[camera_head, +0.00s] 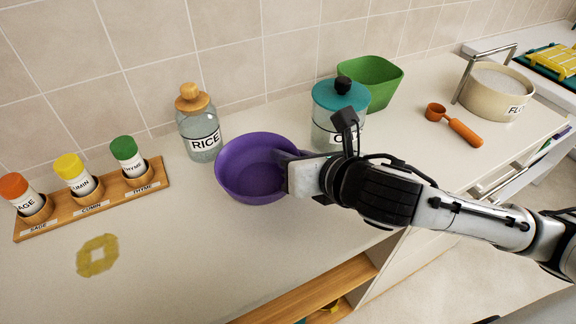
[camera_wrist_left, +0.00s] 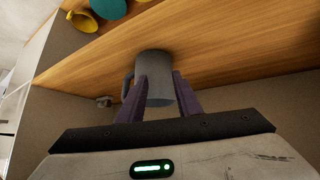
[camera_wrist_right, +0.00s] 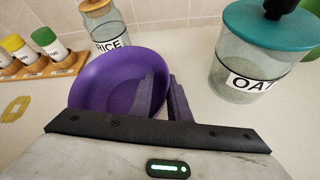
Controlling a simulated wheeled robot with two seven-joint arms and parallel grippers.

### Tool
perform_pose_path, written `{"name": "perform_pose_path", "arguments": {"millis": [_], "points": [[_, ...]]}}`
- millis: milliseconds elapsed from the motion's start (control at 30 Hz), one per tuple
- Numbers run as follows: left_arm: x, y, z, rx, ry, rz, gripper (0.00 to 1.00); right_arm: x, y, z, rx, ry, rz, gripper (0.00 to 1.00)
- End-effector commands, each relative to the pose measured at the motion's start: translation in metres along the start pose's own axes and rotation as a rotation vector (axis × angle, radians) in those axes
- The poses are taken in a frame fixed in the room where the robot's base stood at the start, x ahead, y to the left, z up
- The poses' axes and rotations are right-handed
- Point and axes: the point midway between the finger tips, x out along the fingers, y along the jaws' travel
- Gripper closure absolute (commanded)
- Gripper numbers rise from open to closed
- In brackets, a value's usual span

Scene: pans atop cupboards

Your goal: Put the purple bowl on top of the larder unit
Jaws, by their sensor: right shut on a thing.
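The purple bowl (camera_head: 238,166) stands on the pale counter in the head view, upright or nearly so. My right gripper (camera_head: 284,160) is at its right side, shut on the rim. In the right wrist view the bowl (camera_wrist_right: 98,82) has its rim between the fingers (camera_wrist_right: 160,96); I cannot tell whether its base touches the counter. My left gripper (camera_wrist_left: 160,98) shows only in the left wrist view, with its fingers apart in front of a grey mug (camera_wrist_left: 156,66) on a wooden shelf. I cannot make out a larder unit in these views.
Behind the bowl stand a rice jar (camera_head: 201,138), a teal-lidded jar (camera_head: 336,97) and a green container (camera_head: 372,80). A spice rack (camera_head: 62,212) is at the left, a flour tub (camera_head: 494,92) and orange scoop (camera_head: 455,126) at the right. The front counter is mostly clear.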

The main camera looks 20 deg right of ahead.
Motion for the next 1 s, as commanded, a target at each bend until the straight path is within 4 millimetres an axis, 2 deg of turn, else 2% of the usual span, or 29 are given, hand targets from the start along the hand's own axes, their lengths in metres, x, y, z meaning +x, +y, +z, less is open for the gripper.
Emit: {"name": "perform_pose_path", "arguments": {"millis": [33,133,333,367,467,500,800,1000], "points": [[0.003,0.000,0.002,0.001,0.001,0.000,0.69,0.005,-0.003,-0.010,0.002,0.003,-0.001,1.00],[0.004,0.000,0.002,0.002,0.002,0.001,0.69,0.011,-0.006,-0.020,0.001,0.002,0.000,1.00],[0.004,0.000,-0.003,0.003,0.011,0.001,0.69,0.012,-0.006,-0.021,0.000,0.000,0.000,1.00],[0.004,0.000,-0.004,0.004,0.012,0.001,0.69,0.012,-0.006,-0.022,0.000,0.002,-0.001,0.83],[0.005,0.000,-0.006,0.004,0.015,0.000,0.69,0.012,-0.006,-0.022,0.000,0.002,-0.001,0.66],[0.005,0.000,-0.006,0.005,0.016,0.000,0.69,0.012,-0.006,-0.021,0.000,0.002,-0.001,0.64],[0.003,0.000,-0.008,0.004,0.016,0.001,0.69,0.011,-0.006,-0.020,-0.001,0.001,0.000,0.64],[-0.013,0.001,-0.022,0.003,0.016,0.000,0.69,-0.004,-0.002,-0.009,-0.006,0.004,0.007,0.64]]}}
